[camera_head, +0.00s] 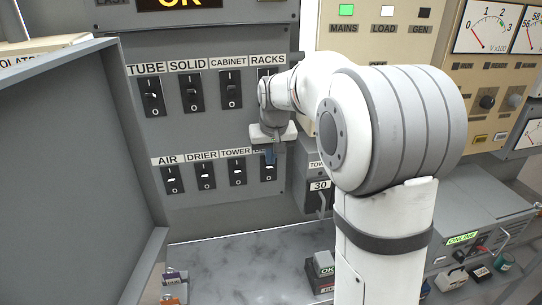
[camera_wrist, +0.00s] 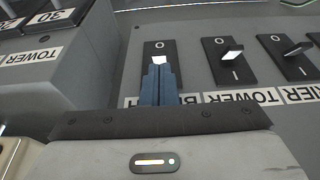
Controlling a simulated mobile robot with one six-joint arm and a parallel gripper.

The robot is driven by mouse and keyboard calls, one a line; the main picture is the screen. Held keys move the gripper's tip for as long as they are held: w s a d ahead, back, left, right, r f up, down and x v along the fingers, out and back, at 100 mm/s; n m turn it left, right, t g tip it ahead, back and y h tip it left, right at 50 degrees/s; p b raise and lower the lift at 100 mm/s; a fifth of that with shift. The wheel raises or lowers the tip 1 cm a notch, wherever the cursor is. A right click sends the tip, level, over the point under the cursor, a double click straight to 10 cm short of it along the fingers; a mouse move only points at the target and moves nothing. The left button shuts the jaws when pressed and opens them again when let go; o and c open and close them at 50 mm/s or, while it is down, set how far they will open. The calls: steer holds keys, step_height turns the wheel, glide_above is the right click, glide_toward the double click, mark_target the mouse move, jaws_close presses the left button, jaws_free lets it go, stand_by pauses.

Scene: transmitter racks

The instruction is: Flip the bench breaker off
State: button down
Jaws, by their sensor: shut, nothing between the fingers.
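The bench breaker (camera_head: 268,174) is the rightmost black switch in the lower row of the grey panel. The "O" mark shows beyond the toggle; the "I" end is hidden behind the fingers. I cannot tell whether they touch.
The TOWER breaker (camera_head: 237,172) is close beside it, then DRIER (camera_head: 206,175) and AIR (camera_head: 172,179). An upper row holds RACKS, CABINET (camera_head: 231,89) and others. A grey box marked 30 (camera_head: 320,186) juts out at right. An open grey door (camera_head: 75,165) stands at left.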

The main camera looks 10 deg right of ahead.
steer(key=shift+w+f, duration=0.1)
steer(key=shift+f, duration=0.3)
steer(key=shift+a+f+b, duration=0.2)
steer(key=shift+a+b, duration=0.05)
steer(key=shift+b, duration=0.55)
steer(key=shift+d+t, duration=0.15)
steer(key=shift+t, duration=0.15)
steer(key=shift+d+b, duration=0.1)
steer(key=shift+b, duration=0.3)
